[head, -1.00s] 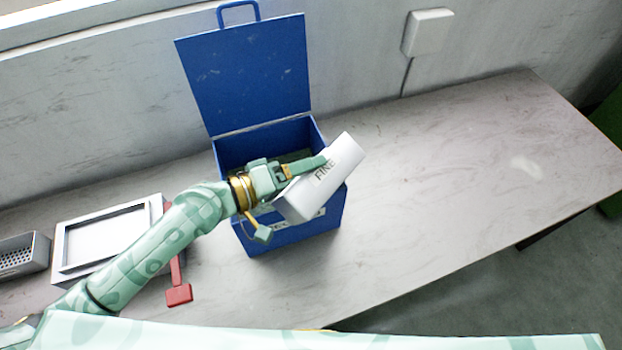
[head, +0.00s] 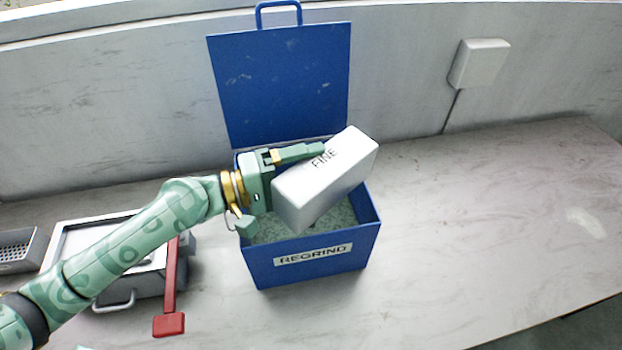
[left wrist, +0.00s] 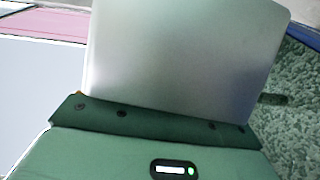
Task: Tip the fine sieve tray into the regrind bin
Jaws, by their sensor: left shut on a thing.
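The fine sieve tray (head: 335,183), a pale grey box marked FINE, is tilted above the open regrind bin (head: 318,267). My left gripper (head: 300,153) is shut on the tray. In the left wrist view the tray (left wrist: 185,55) fills the middle, and its inside is hidden. The bin is blue, labelled REGRIND, with its lid (head: 285,85) standing up at the back. Grey-green granules (head: 345,212) lie inside it; they also show in the left wrist view (left wrist: 285,100). My right gripper is in neither view.
A perforated tray (head: 15,252) is at the far left. The table (head: 480,220) right of the bin is clear.

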